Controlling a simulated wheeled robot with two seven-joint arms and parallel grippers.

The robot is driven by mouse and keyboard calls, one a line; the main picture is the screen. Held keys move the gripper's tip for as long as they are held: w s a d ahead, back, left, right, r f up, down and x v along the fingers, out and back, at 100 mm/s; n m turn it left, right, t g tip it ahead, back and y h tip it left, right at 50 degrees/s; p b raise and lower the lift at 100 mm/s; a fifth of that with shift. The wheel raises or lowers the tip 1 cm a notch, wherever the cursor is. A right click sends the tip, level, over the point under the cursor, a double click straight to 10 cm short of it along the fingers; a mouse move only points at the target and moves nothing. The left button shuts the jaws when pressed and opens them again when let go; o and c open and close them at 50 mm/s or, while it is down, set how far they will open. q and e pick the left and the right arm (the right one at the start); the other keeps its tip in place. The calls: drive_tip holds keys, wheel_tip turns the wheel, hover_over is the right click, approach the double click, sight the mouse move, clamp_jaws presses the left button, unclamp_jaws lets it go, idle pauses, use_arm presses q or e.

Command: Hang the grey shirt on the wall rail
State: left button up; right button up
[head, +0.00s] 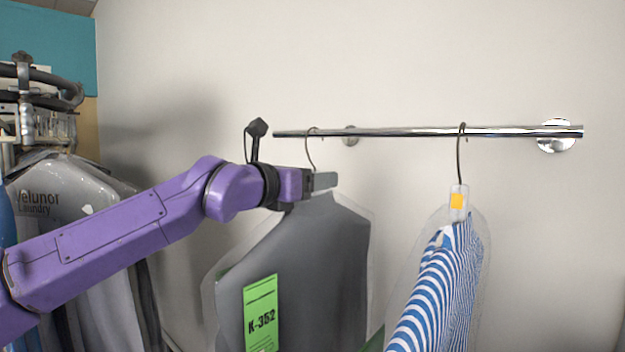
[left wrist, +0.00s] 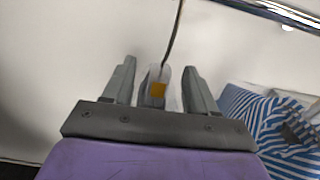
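The grey shirt (head: 335,250) hangs upright in a clear cover with a green K-352 tag (head: 261,312). Its hanger hook (head: 312,140) appears to be over the left part of the chrome wall rail (head: 400,132). My left gripper (head: 325,181) is at the hanger's neck, just below the hook. In the left wrist view its two fingers (left wrist: 159,66) stand apart on either side of the neck and its orange label (left wrist: 158,89), with gaps visible. The hook's top is out of the left wrist view. My right gripper is not in view.
A blue-and-white striped shirt (head: 440,280) hangs from the rail to the right, with a gap between it and the grey shirt. At the far left, covered garments (head: 85,200) hang on a separate rack. The rail is bare right of the striped shirt.

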use_arm(q)
drive_tip(key=shift+f, duration=0.1)
drive_tip(key=shift+s+a+b, duration=0.2)
drive_tip(key=shift+a+b, duration=0.05)
drive_tip(key=shift+b, duration=0.1)
drive_tip(key=b+v, duration=0.4)
drive_tip(key=v, duration=0.5)
drive_tip(key=shift+s+a, duration=0.25)
drive_tip(key=shift+s, duration=0.2)
drive_tip(key=shift+d, duration=0.1)
drive_tip(key=shift+o, duration=0.6)
